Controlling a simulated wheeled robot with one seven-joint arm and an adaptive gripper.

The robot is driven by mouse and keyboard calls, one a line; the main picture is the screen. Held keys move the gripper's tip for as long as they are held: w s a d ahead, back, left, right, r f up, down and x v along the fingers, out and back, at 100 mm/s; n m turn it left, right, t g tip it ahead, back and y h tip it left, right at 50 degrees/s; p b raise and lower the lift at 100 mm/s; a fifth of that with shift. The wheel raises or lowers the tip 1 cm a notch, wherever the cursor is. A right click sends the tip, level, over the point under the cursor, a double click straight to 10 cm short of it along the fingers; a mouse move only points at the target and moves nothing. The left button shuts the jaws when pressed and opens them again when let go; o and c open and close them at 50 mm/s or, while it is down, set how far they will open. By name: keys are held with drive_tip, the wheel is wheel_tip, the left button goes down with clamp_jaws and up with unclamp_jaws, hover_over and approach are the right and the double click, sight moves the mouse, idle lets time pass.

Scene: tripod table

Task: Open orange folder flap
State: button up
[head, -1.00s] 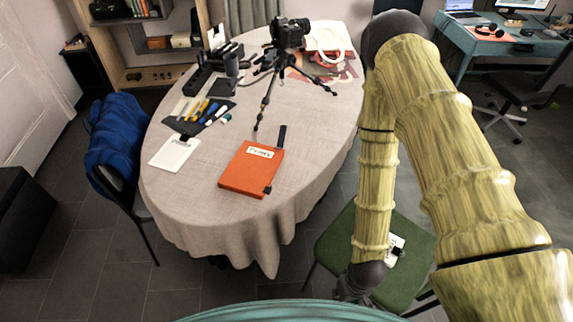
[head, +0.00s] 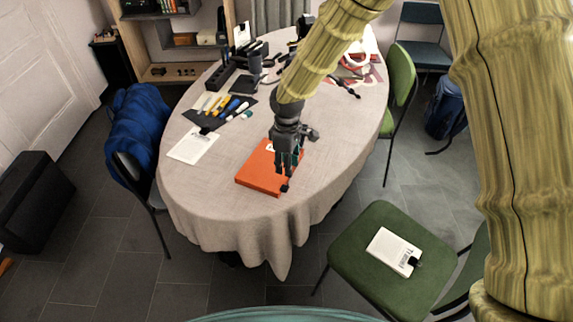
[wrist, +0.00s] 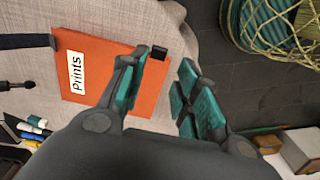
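The orange folder (head: 258,176) lies flat near the front edge of the oval table. Its cover looks closed, and a black clip (head: 284,188) sits at its near right corner. In the wrist view the folder (wrist: 95,89) shows a white "Prints" label (wrist: 76,73), the black clip (wrist: 158,53) and a dark strap (wrist: 28,41) at its left. My gripper (head: 287,170) points down over the folder's right part, hiding much of the label and strap in the head view. In the wrist view my gripper (wrist: 164,65) is open with nothing between its teal-padded fingers. Contact cannot be told.
A white clipboard (head: 193,146) and a dark mat with pens (head: 222,107) lie left of the folder. A green chair (head: 365,262) holding a white clipboard (head: 394,251) stands at the front right. A blue jacket (head: 138,130) hangs over the left chair.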

drive_tip(key=shift+f+b, duration=2.1)
drive_tip(key=shift+f, duration=0.65)
drive_tip(key=shift+f+b, duration=0.35)
drive_tip(key=shift+f, duration=1.45)
clamp_jaws()
